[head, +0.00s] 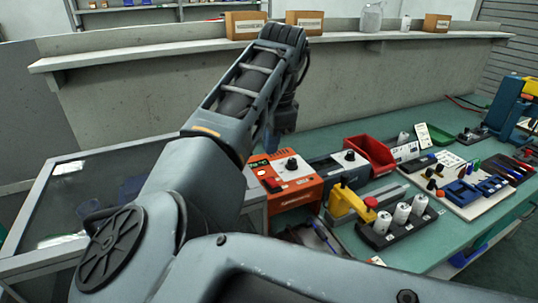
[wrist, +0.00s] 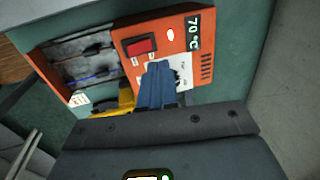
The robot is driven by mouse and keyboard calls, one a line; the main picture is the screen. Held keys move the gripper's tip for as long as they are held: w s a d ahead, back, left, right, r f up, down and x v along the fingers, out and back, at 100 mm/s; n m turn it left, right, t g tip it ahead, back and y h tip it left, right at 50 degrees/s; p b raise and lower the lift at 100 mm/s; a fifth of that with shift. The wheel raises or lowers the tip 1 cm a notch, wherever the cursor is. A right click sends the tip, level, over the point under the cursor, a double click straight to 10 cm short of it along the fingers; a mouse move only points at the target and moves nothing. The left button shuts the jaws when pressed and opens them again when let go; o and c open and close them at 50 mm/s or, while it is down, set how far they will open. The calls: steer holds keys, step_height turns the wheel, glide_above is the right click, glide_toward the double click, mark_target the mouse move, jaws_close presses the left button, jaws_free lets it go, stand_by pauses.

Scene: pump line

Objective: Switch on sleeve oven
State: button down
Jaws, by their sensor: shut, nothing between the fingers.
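The sleeve oven, an orange box (head: 290,192), stands on the green bench just right of my arm in the head view.
A grey box with a knob (head: 349,155) and a red bin (head: 370,153) stand beside the oven. A yellow clamp (head: 349,203) and a black rack of white cylinders (head: 400,230) are nearer. A concrete ledge (head: 200,48) runs behind the bench.

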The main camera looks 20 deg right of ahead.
step_height(320, 180, up, 7)
steer(key=w, duration=0.1)
steer(key=shift+w, duration=0.2)
stand_by(0.5)
